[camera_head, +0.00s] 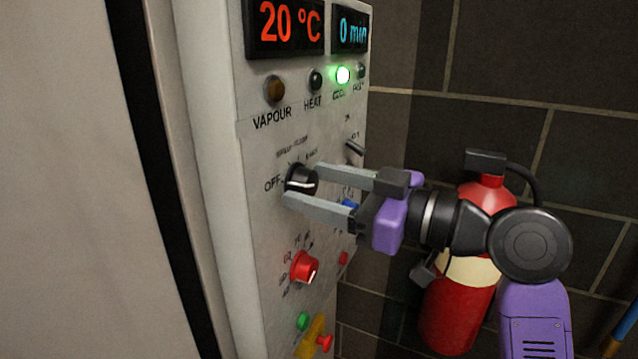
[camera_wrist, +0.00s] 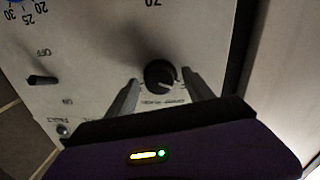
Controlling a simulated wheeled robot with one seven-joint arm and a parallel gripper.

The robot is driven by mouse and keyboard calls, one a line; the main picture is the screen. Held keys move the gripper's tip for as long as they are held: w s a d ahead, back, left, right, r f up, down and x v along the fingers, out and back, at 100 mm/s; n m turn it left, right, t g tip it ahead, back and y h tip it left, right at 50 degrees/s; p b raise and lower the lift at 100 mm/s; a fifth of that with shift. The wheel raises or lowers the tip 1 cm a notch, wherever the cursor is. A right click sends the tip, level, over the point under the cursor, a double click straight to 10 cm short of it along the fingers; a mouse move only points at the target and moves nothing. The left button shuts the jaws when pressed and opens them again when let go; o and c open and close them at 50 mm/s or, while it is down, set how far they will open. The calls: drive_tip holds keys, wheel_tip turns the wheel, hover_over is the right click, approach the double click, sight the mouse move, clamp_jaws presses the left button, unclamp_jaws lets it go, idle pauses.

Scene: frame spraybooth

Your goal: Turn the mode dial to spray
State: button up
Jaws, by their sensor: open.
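The mode dial (camera_head: 301,180) is a round black knob on the light grey control panel (camera_head: 262,150). OFF is printed at its left, with smaller, hard-to-read words above it. A pale mark runs across the knob, roughly level with OFF; which end points cannot be told. My gripper (camera_head: 303,184) is open, its two grey fingers reaching from the right to either side of the dial. In the wrist view the dial (camera_wrist: 159,75) sits between the separated fingertips, with a gap visible on both sides.
A red knob (camera_head: 304,267) sits below the dial, and a black toggle switch (camera_head: 354,148) is to its right. A green lamp (camera_head: 343,75) glows under the 20 °C and 0 min displays. A red fire extinguisher (camera_head: 452,310) stands at the brick wall behind my arm.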

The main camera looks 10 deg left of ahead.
clamp_jaws()
drive_tip(key=shift+r+m+p, duration=0.1)
drive_tip(key=shift+m+p, duration=0.2)
drive_tip(key=m+p, duration=0.3)
drive_tip(key=m, duration=0.1)
drive_tip(key=shift+r, duration=0.15)
drive_tip(key=shift+m+g+p, duration=0.3)
drive_tip(key=shift+m+p, duration=1.45)
drive_tip(key=shift+m, duration=0.15)
drive_tip(key=shift+f, duration=0.2)
unclamp_jaws()
